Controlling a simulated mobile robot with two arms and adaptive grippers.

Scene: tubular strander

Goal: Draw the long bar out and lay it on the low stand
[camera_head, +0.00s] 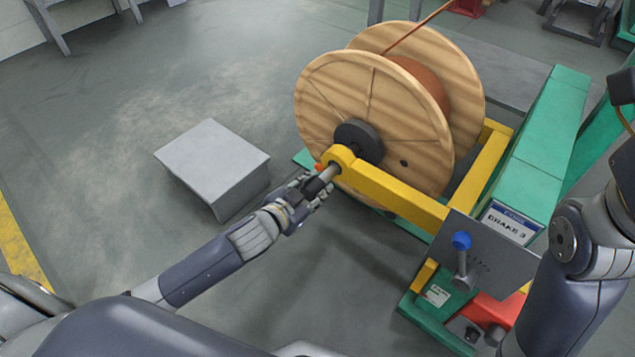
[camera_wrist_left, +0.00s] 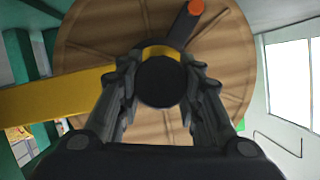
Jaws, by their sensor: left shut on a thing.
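The long bar (camera_head: 332,170) runs through the yellow arm's ring and the hub of the wooden spool; only a short grey length and its dark end show in the head view. My left gripper (camera_head: 312,188) is shut on this end, just outside the ring. In the left wrist view the bar's round dark end (camera_wrist_left: 161,82) sits between the fingers, with an orange-tipped lever (camera_wrist_left: 188,20) above it. The low stand (camera_head: 212,160), a grey box with a flat bare top, is on the floor left of the spool. My right gripper is out of view.
The wooden spool (camera_head: 365,105) stands in a yellow frame (camera_head: 395,192) beside the green machine housing (camera_head: 530,170). A plate with a blue-knobbed lever (camera_head: 462,243) is at the right. Open floor lies between the stand and the spool and to the left.

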